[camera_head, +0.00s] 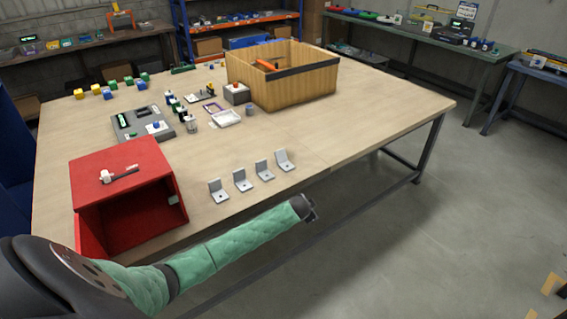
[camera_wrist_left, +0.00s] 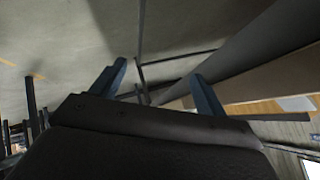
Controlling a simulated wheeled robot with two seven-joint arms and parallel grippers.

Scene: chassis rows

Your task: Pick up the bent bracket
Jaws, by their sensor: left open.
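Several grey L-shaped brackets stand in a slanting row near the table's front edge: the first (camera_head: 217,190), the second (camera_head: 241,181), the third (camera_head: 263,171) and the rightmost (camera_head: 284,160). The rightmost one's upright plate seems to lean back more than the others; at this size I cannot be sure which is bent. My left gripper (camera_head: 306,207) is beyond the table's front edge, to the lower right of the row and apart from it. In the left wrist view its two fingers (camera_wrist_left: 161,84) are spread and empty. No bracket is recognisable there. My right gripper is not in view.
A large wooden crate (camera_head: 300,88) stands at the back. A grey fixture (camera_head: 130,124) and small parts lie behind. The tabletop (camera_head: 345,140) right of the brackets is clear.

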